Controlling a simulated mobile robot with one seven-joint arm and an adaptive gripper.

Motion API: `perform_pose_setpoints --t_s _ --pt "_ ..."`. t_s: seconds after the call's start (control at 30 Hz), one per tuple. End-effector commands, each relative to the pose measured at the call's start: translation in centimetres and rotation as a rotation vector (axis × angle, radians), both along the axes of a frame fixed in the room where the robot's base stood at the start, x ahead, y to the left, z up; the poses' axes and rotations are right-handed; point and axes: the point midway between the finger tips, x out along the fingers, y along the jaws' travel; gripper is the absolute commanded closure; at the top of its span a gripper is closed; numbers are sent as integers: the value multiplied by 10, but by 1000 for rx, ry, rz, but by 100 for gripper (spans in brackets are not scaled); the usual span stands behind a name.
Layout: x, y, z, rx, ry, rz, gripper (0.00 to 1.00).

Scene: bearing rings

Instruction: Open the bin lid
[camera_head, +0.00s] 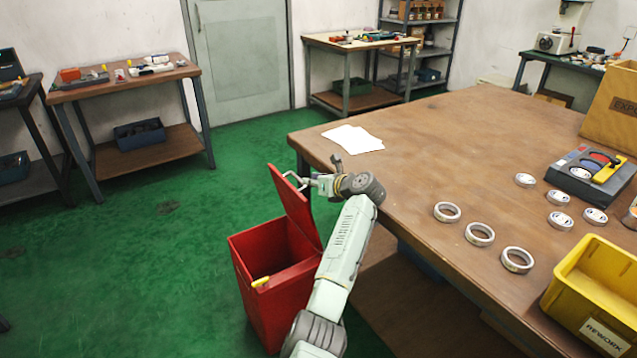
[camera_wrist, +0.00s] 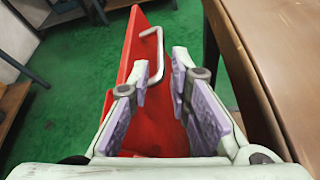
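The red bin (camera_head: 262,300) stands on the floor left of the big table, with its dark inside showing. Its red lid (camera_head: 296,210) is raised steeply and tilted, hinged on the side near my arm. The lid's grey bar handle (camera_head: 292,179) sits near its upper edge. My gripper (camera_head: 312,183) is beside the handle, at the upper part of the lid. In the wrist view my gripper (camera_wrist: 162,76) has its purple-padded fingers apart, and the handle (camera_wrist: 158,60) shows in the gap between them. Whether a finger touches the handle cannot be told. The lid (camera_wrist: 150,125) fills the space behind.
The big wooden table (camera_head: 420,150) lies close to the right of my gripper. It holds white papers (camera_head: 352,139), several bearing rings (camera_head: 447,212) and a yellow rework bin (camera_head: 590,280). The green floor (camera_head: 190,240) left of the bin is clear.

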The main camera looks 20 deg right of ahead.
Motion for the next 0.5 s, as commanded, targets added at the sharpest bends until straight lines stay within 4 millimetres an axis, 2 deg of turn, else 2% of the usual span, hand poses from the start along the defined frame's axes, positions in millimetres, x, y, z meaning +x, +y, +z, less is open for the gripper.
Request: perform_pose_setpoints --t_s 0.2,0.5 --pt "-21 -9 10 0 -1 1 82" --pt "-24 -10 11 0 0 1 82"
